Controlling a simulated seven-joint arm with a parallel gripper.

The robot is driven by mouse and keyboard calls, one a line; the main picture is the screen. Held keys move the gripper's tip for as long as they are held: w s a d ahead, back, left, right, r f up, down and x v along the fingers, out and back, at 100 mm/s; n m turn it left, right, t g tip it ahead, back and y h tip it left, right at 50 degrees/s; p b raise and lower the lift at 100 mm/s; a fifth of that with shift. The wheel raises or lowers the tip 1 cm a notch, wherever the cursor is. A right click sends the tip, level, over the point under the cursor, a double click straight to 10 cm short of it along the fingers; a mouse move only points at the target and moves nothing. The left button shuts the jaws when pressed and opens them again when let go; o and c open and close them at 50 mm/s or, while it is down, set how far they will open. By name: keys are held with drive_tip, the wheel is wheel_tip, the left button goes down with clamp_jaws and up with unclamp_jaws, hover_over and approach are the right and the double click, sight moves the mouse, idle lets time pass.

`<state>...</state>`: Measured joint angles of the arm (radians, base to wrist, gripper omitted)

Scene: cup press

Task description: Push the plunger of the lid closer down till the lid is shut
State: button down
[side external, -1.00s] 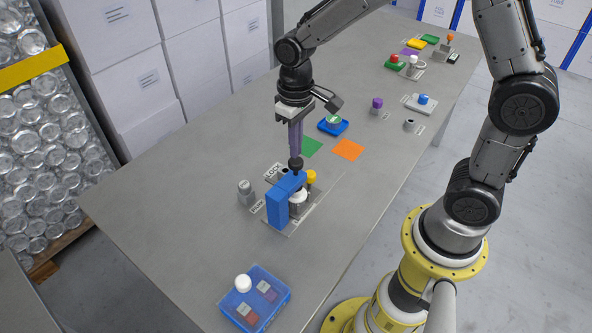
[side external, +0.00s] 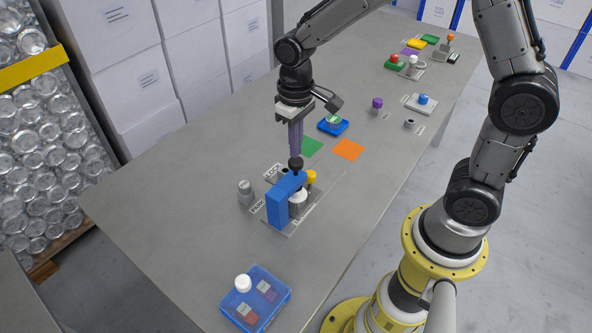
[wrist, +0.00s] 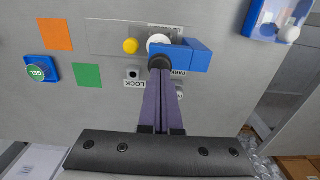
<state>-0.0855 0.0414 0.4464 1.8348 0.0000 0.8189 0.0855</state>
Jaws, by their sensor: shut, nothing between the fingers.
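The lid closer is a blue frame (side external: 279,203) on a grey base plate, with a black plunger knob (side external: 296,163) on top. A white cup or lid (side external: 298,198) stands under its arm; whether the lid is shut cannot be told. My gripper (side external: 296,153) is shut and empty, pointing down with its fingertips at the top of the black knob, apparently touching it. In the wrist view the shut purple fingers (wrist: 160,80) end at the black knob (wrist: 160,62), beside the blue frame (wrist: 190,55) and the white part (wrist: 158,41).
A yellow knob (side external: 311,176) stands close behind the closer. A grey cylinder (side external: 245,192) stands to its left. A blue tray (side external: 276,284) with a white round thing is at the front. Green (side external: 311,147) and orange (side external: 348,150) squares lie flat behind.

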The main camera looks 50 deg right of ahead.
sight(296, 161)
drive_tip(key=shift+f, duration=0.3)
drive_tip(key=shift+f, duration=0.35)
drive_tip(key=shift+f, duration=0.85)
drive_tip(key=shift+r, duration=1.5)
drive_tip(key=shift+r, duration=2.5)
